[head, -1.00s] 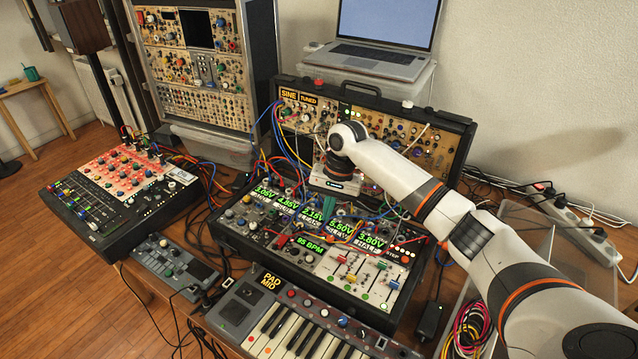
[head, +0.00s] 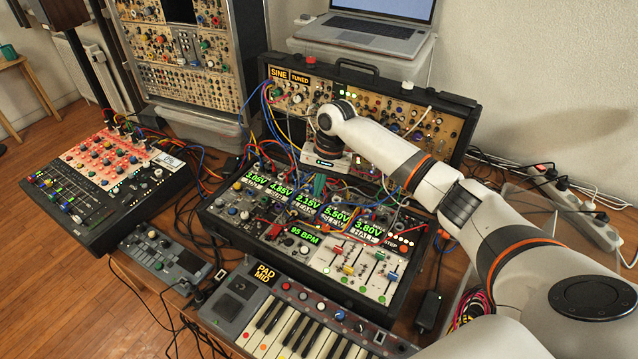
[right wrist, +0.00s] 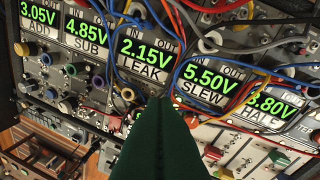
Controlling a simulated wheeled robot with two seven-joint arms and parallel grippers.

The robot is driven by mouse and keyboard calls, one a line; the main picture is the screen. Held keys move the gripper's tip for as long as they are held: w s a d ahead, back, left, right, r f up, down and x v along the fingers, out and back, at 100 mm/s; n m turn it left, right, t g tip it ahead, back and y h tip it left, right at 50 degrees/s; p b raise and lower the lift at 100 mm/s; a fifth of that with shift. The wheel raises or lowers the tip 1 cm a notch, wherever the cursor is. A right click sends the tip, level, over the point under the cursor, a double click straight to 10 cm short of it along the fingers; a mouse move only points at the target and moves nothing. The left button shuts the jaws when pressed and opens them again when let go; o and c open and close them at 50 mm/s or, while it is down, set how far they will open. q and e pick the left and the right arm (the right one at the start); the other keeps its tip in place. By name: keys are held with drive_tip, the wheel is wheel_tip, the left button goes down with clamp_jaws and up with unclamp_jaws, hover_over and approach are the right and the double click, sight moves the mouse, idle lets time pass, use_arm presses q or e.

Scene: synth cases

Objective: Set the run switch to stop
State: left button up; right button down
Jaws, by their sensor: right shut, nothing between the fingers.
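The lower case panel (head: 340,265) carries a row of green-lit displays, a 95 BPM display (head: 303,235), sliders and knobs. A small red-capped lever or cover (head: 273,231) stands left of the BPM display; it also shows in the right wrist view (right wrist: 112,124). I cannot read a run or stop label, so I cannot tell which control is the run switch. My right gripper (head: 319,186) points down over the display row, its green fingers shut and empty. In the right wrist view the shut fingers (right wrist: 165,103) hide the panel below the 2.15V display. My left gripper is out of view.
Patch cables (head: 285,140) loop around the gripper between the upper and lower panels. A keyboard (head: 300,325) lies in front, a small grey device (head: 168,262) and a mixer (head: 100,190) to the left. A laptop (head: 370,30) stands behind.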

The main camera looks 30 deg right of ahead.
sight(311, 218)
drive_tip(key=x, duration=0.6)
drive_tip(key=shift+a+f, duration=0.1)
drive_tip(key=shift+f, duration=0.25)
drive_tip(key=shift+r+p, duration=0.1)
drive_tip(key=shift+p, duration=0.25)
